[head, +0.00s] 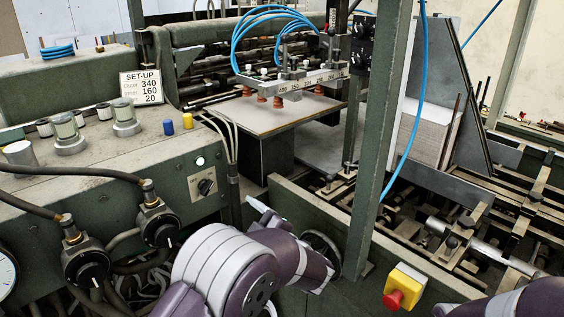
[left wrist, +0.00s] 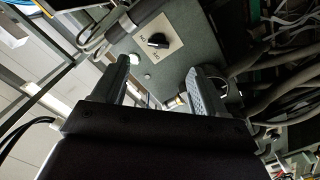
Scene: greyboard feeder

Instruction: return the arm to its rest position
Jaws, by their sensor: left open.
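My left gripper (head: 266,212) shows only in small part in the head view, behind my purple and grey left arm, in front of the green control panel (head: 150,210). In the left wrist view the two fingers of this gripper (left wrist: 160,70) are spread apart, with nothing between them. Beyond the fingertips is the panel face with a black rotary switch (left wrist: 158,40) and a white lamp (left wrist: 133,58). The switch (head: 206,186) and lamp (head: 200,162) also show in the head view, left of the gripper. Part of my right arm shows at the bottom right; its gripper is out of frame.
A green post (head: 382,130) rises right of my left arm. A red stop button on a yellow box (head: 404,287) is low beside it. Cables and regulators (head: 85,262) crowd the panel's left. Suction cups (head: 277,101) hang over a greyboard stack (head: 262,118) behind.

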